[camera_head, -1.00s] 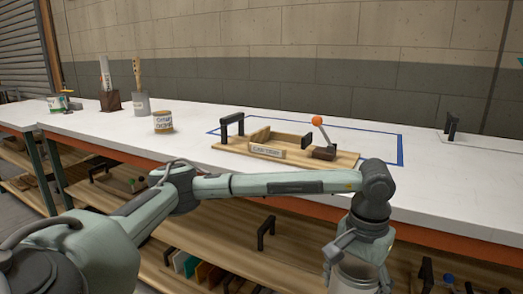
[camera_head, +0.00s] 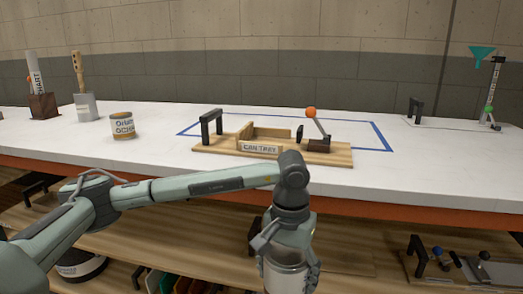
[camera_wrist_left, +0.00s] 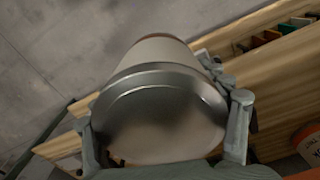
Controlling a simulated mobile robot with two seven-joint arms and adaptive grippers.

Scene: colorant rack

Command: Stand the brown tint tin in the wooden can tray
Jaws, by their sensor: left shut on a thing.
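My left gripper (camera_head: 288,268) is shut around a tin (camera_head: 286,277) with a pale body and a silver lid. They are in front of the bench, below its top. In the left wrist view the tin (camera_wrist_left: 155,105) shows its lid close up, with a finger at each side and a brownish band at its far end; its label is hidden. The wooden can tray (camera_head: 205,147) is on the white bench top behind the gripper. It has a "CAN TRAY" label, a low-walled bay that looks empty, a black handle and an orange-knobbed lever. My right gripper is out of view.
An ochre tin (camera_head: 122,125) stands on the bench left of the tray, with brush holders further left. A blue outline (camera_head: 385,140) surrounds part of the tray. The bench's front edge (camera_head: 400,208) lies between tin and tray. Wooden shelves (camera_head: 180,240) are below.

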